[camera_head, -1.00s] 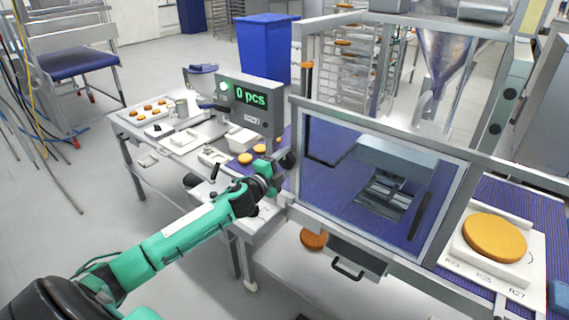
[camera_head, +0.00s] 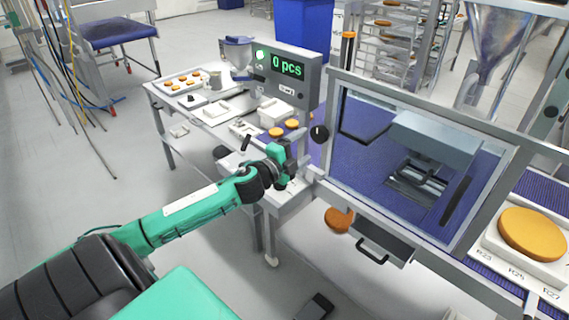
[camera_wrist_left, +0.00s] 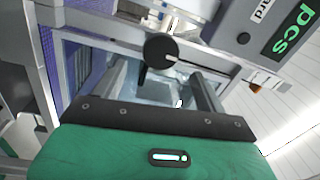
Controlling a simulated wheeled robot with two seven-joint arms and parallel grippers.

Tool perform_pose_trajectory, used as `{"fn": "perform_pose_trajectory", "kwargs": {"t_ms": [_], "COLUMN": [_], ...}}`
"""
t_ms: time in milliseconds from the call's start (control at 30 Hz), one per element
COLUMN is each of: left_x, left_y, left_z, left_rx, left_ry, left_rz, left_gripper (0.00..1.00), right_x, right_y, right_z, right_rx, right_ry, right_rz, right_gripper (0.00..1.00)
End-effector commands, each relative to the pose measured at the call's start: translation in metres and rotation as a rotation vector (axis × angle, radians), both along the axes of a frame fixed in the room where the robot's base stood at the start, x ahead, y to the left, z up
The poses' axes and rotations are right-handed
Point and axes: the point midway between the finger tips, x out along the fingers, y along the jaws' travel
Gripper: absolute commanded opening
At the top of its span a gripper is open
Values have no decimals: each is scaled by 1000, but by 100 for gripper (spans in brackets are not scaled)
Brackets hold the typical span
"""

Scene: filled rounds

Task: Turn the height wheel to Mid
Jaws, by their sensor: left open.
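The height wheel appears to be the black round knob (camera_head: 319,133) on the near left post of the machine frame, left of its clear guard. It also shows in the left wrist view (camera_wrist_left: 159,49), with a thin pale mark at its edge. No Mid label is readable. My left gripper (camera_head: 291,163) is just below and left of the knob, apart from it. In the left wrist view its two fingers (camera_wrist_left: 169,84) are spread with nothing between them, and the knob lies beyond them. My right gripper does not show.
A side table (camera_head: 222,112) with trays and orange rounds stands to the left. The clear guard (camera_head: 410,170) and a drawer handle (camera_head: 372,251) are to the right. A large orange round (camera_head: 533,234) lies on a white plate.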

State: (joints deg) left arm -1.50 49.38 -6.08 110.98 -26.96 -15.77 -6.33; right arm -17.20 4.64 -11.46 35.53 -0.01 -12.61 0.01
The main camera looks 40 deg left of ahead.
Motion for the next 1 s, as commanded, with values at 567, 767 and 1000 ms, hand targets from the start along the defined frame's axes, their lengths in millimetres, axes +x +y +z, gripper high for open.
{"fn": "perform_pose_trajectory", "kwargs": {"t_ms": [567, 767, 1000], "left_x": [-62, -67, -68], "left_y": [4, 5, 5], "left_z": [-5, -4, -4], "left_rx": [-1, 0, 0], "left_ry": [1, 0, 0], "left_rz": [-1, -1, -1], "left_gripper": [73, 73, 73], "right_x": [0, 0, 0], "right_y": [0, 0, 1], "right_z": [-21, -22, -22], "right_rx": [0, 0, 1], "right_ry": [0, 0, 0], "right_rz": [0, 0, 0], "right_gripper": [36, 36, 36]}}
